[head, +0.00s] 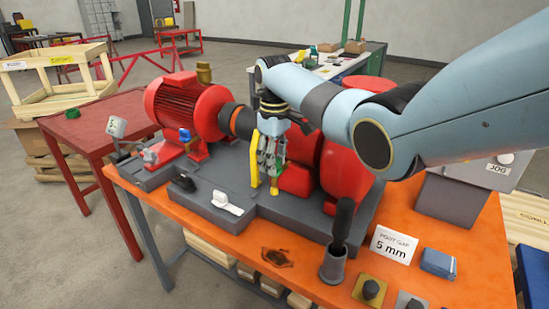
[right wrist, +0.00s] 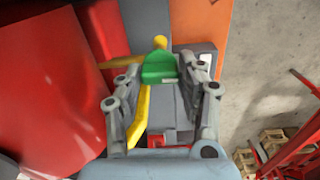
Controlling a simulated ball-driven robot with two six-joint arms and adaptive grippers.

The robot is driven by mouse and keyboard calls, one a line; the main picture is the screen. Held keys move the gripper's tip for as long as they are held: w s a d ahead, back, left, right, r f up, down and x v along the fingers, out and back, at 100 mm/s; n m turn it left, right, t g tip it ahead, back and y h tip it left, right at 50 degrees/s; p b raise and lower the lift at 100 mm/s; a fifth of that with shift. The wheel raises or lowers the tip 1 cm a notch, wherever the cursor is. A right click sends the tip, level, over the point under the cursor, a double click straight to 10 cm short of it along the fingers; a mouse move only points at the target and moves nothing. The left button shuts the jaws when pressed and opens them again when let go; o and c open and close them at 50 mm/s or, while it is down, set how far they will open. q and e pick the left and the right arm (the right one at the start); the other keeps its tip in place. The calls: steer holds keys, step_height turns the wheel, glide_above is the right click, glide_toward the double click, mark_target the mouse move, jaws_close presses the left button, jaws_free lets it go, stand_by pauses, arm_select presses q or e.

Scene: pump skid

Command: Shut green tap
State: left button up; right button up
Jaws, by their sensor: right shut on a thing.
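The green tap (right wrist: 158,68) shows in the right wrist view as a green handle on yellow pipework, between the fingers of my right gripper (right wrist: 163,72). The right gripper is shut on it, with one finger on each side. In the head view the right gripper (head: 272,172) points down at the pump skid, beside an upright yellow part (head: 254,160). The fingers hide most of the tap there. My left gripper is in neither view.
The red motor (head: 188,108) and red pump housing (head: 340,165) flank the gripper on the grey skid base. A 5 mm sign (head: 392,245) and blue block (head: 438,262) are on the orange table (head: 300,277).

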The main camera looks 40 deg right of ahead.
steer(key=m+p, duration=0.1)
steer(key=m, duration=0.1)
steer(key=m+p, duration=0.1)
steer(key=p, duration=0.1)
steer(key=shift+r+m, duration=0.2)
steer(key=shift+m, duration=0.2)
steer(key=m+p, duration=0.1)
steer(key=m, duration=0.1)
steer(key=shift+m, duration=0.4)
steer(key=m+p, duration=0.1)
steer(key=m, duration=0.2)
steer(key=shift+w+m+p, duration=0.1)
steer(key=shift+m+p, duration=0.2)
steer(key=shift+p, duration=0.05)
steer(key=m, duration=0.3)
steer(key=shift+f, duration=0.15)
steer(key=shift+m, duration=1.9)
steer(key=o, duration=1.2)
steer(key=shift+c, duration=0.2)
